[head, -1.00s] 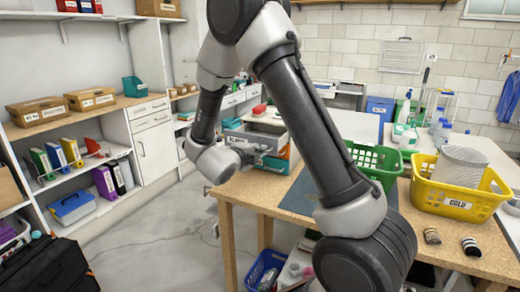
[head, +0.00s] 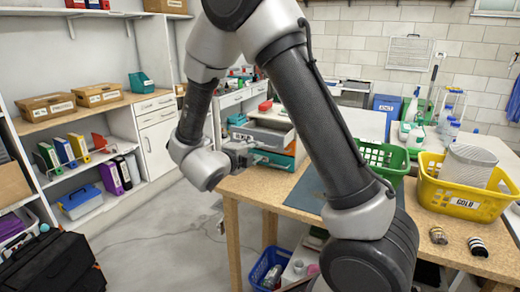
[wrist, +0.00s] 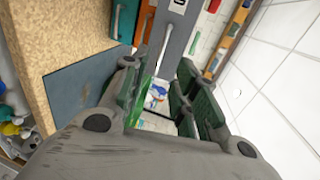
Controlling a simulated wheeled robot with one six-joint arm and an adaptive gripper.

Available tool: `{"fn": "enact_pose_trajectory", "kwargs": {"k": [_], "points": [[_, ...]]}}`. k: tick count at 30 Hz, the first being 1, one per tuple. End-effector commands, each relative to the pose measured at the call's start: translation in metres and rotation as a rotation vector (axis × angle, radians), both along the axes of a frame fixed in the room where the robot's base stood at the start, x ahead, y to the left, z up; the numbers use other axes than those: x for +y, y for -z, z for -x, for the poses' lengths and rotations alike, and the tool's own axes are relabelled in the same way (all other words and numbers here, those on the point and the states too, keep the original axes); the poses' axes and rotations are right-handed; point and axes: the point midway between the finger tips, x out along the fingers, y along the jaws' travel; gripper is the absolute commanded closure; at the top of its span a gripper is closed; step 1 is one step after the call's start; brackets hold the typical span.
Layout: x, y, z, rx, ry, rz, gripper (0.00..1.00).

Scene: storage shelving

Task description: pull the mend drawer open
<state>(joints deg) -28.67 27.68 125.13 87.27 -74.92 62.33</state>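A small drawer unit (head: 284,140) stands on the wooden table, with a grey drawer (head: 256,137) above orange and teal ones. The grey drawer front carries a white label, too small to read surely. In the wrist view the grey drawer front (wrist: 181,32) has a pale bar handle (wrist: 165,48), and the teal drawer (wrist: 122,20) lies to its left. My gripper (wrist: 157,80) is open, its green-padded fingers apart on either side of the handle's near end. It also shows in the head view (head: 240,152), beside the unit. Whether the fingers touch the handle is unclear.
A green basket (head: 384,160) and a yellow basket (head: 463,200) stand right of the unit. A dark mat (head: 306,190) lies on the table (head: 252,187). Shelving (head: 100,160) and a black case (head: 50,262) are at left. The floor between is clear.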

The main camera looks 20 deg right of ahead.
Motion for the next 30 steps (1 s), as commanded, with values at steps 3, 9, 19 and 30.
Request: {"fn": "enact_pose_trajectory", "kwargs": {"k": [3, 9, 19, 30], "points": [[0.018, -0.005, 0.013, -0.001, -0.003, 0.0, 0.71], [0.032, -0.009, 0.025, -0.001, -0.001, -0.001, 0.71], [0.033, -0.009, 0.026, -0.001, 0.001, 0.0, 0.71], [0.066, 0.032, 0.001, 0.234, -0.236, -0.022, 0.71]]}}
